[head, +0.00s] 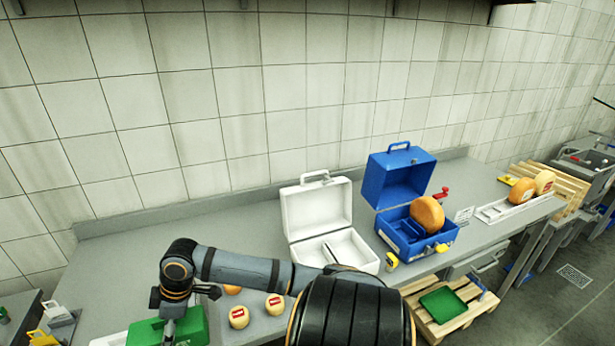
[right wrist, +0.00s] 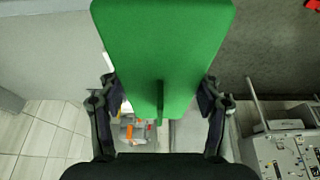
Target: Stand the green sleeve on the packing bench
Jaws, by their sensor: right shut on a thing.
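The green sleeve (right wrist: 162,45) fills the upper middle of the right wrist view. My right gripper (right wrist: 160,92) is shut on it, with one finger against each side. In the head view an arm of mine bends down at the lower left, in front of a green boxy thing (head: 190,325) cut off by the bottom edge. I cannot tell for sure whether that is the held sleeve. The packing bench (head: 245,220) is a long grey worktop along the tiled wall. My left gripper is not in view.
An open white case (head: 318,207) and an open blue case (head: 397,180) with a cheese wheel (head: 427,214) stand on the bench. Small cheeses (head: 239,317) lie near its front. A pallet (head: 438,322) bears a green tray (head: 443,303). The bench's back left is bare.

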